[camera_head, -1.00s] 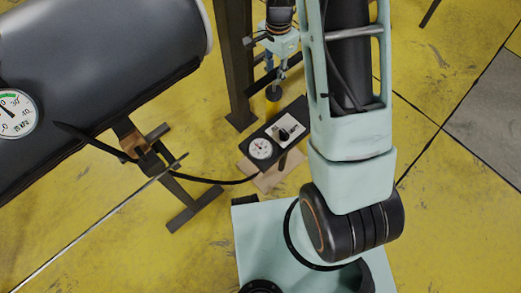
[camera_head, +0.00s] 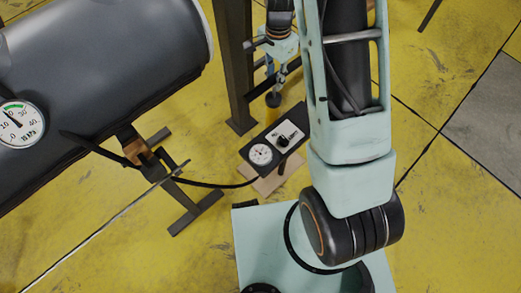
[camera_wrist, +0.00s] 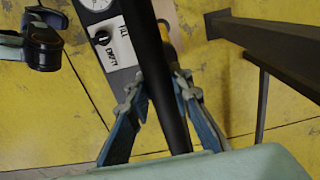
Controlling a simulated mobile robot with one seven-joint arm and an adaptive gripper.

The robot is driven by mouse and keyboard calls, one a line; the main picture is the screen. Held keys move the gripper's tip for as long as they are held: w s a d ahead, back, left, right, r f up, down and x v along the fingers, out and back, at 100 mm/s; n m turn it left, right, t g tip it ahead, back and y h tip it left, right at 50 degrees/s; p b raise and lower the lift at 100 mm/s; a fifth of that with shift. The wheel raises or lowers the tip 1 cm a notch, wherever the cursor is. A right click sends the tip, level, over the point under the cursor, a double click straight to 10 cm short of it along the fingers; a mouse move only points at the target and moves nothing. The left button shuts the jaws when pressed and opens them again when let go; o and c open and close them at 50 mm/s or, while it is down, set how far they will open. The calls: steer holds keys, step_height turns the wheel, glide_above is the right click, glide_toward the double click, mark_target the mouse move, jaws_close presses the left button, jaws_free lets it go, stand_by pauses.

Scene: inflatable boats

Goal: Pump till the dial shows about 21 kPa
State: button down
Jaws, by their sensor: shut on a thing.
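The large white dial (camera_head: 20,124), marked in kPa with a green band, sits on the dark grey inflatable tube (camera_head: 95,70) at far left. Its needle points up and left, seemingly between 10 and 20; the exact value is too small to read. A black pump box (camera_head: 247,153) on the floor carries a small dial (camera_head: 261,154) and a knob (camera_head: 283,141). The wrist view shows the knob (camera_wrist: 103,38) by FILL and EMPTY labels. My gripper (camera_wrist: 160,78) is shut, its fingers either side of a black upright rod (camera_wrist: 155,60), seemingly the pump's handle.
A black hose (camera_head: 215,185) runs from the box toward the tube. A dark post (camera_head: 237,70) stands behind the box, and a dark stand (camera_head: 185,205) is under the tube. A thin rod (camera_head: 100,232) crosses the lower left. Yellow floor (camera_head: 450,215) is open at right.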

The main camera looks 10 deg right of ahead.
mark_target(275, 74)
step_height(275, 74, up, 19)
steer(key=p, duration=1.3)
steer(key=shift+w, duration=0.25)
steer(key=f+b, duration=0.5)
steer(key=f, duration=0.2)
steer(key=f+b, duration=0.5)
steer(key=f, duration=0.3)
steer(key=f+b, duration=0.5)
steer(key=f, duration=0.3)
steer(key=shift+s+f, duration=0.2)
steer(key=shift+s, duration=0.2)
steer(key=shift+r, duration=0.1)
step_height(275, 74, up, 23)
steer(key=p, duration=1.7)
steer(key=shift+w+r, duration=0.15)
steer(key=shift+w, duration=0.25)
